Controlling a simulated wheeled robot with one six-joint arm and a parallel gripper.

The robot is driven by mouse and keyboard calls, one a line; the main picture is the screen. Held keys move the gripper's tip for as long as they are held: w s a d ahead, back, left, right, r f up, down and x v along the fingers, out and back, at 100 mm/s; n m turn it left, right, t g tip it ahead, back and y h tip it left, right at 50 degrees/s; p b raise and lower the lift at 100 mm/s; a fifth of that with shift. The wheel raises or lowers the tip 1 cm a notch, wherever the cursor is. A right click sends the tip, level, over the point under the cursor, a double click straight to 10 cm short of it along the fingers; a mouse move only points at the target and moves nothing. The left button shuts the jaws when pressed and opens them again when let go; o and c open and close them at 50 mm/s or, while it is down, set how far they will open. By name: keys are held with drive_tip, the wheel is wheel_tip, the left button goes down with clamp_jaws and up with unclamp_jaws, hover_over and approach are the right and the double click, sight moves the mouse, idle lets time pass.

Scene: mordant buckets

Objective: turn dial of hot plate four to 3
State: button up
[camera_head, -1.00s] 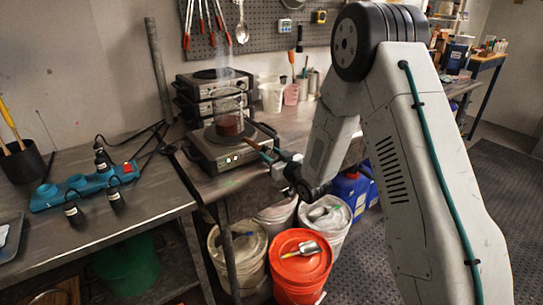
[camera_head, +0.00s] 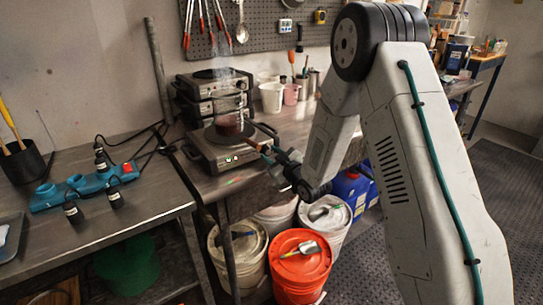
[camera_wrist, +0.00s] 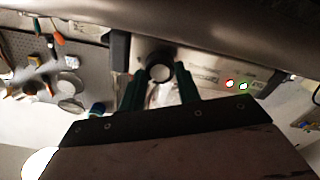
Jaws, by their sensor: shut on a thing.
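The wrist view shows the front panel (camera_wrist: 205,73) with a red and a green light, and a round dial (camera_wrist: 159,71). My gripper (camera_wrist: 159,78) has its two green fingers shut on the dial, one on either side. In the head view my gripper (camera_head: 262,149) is at the plate's right front. The dial's pointer and scale are not readable.
More hot plates (camera_head: 214,85) are stacked behind. A blue power strip (camera_head: 85,184) with black plugs lies on the left bench. An orange-lidded bucket (camera_head: 300,262) and white buckets (camera_head: 326,215) stand on the floor below my wrist. Cups (camera_head: 271,97) stand farther back.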

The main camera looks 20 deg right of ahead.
drive_tip(key=shift+n, duration=1.1)
drive_tip(key=o, duration=1)
drive_tip(key=shift+s, duration=0.1)
drive_tip(key=v, duration=0.7)
drive_tip(key=shift+s, duration=0.3)
drive_tip(key=shift+d, duration=0.1)
